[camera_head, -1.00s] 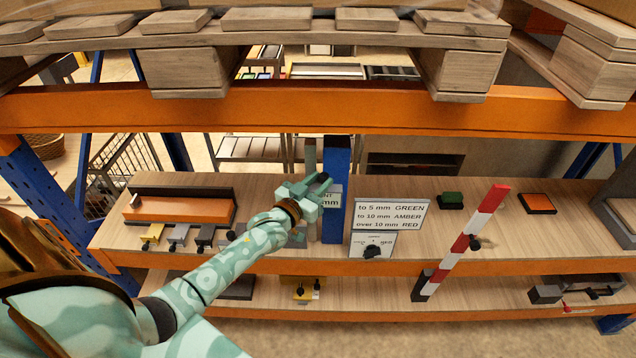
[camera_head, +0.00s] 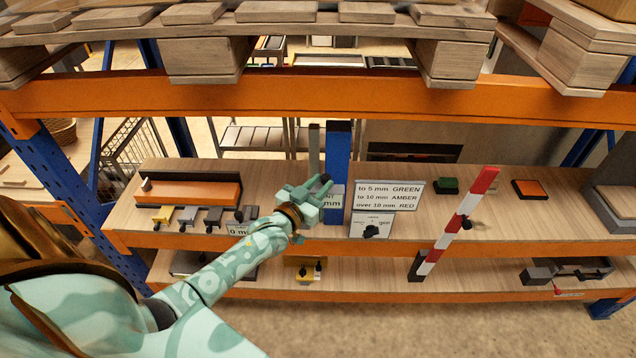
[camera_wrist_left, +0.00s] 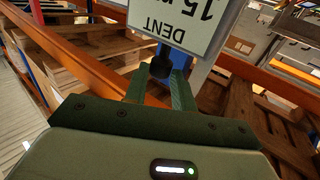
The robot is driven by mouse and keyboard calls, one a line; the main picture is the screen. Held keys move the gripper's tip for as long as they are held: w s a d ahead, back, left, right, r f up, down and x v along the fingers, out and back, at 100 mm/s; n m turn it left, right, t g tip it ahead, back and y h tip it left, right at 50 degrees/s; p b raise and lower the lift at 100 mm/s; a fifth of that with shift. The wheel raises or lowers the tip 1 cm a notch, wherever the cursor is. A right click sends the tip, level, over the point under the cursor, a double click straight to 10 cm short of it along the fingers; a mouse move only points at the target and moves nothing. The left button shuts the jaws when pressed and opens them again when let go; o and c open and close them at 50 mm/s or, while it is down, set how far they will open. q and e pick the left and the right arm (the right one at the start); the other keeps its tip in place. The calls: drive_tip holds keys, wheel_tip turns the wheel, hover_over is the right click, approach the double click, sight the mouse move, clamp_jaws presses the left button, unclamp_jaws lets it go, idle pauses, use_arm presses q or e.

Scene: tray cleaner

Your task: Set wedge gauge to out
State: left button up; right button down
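I cannot tell for certain which part is the wedge gauge. A blue upright (camera_head: 338,150) stands behind the shelf front, with a grey-green bar (camera_head: 314,145) beside it. A white plate reading "DENT 15 mm" (camera_wrist_left: 180,22) is at the upright; it is partly hidden in the head view. My left gripper (camera_head: 312,188) is in front of this plate. In the left wrist view, a black knob (camera_wrist_left: 161,67) sits between its two spread fingertips, close to both. Whether they press on it is unclear. My right gripper is not in view.
A sign (camera_head: 388,195) lists green, amber and red ranges. A small panel with a black knob (camera_head: 371,231) is below it. A red-white striped bar (camera_head: 458,220) leans at the right. An orange beam (camera_head: 230,108) and pallet pass overhead. Small clamps (camera_head: 188,215) stand left.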

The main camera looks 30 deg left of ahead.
use_arm(q)
drive_tip(key=shift+o, duration=0.4)
drive_tip(key=shift+d+f, duration=0.1)
drive_tip(key=shift+d, duration=0.2)
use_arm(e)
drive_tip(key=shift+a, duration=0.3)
use_arm(q)
drive_tip(key=shift+a, duration=0.15)
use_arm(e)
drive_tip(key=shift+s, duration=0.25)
use_arm(q)
drive_tip(key=s+b, duration=0.1)
drive_tip(key=s, duration=1.5)
drive_tip(key=shift+a, duration=0.35)
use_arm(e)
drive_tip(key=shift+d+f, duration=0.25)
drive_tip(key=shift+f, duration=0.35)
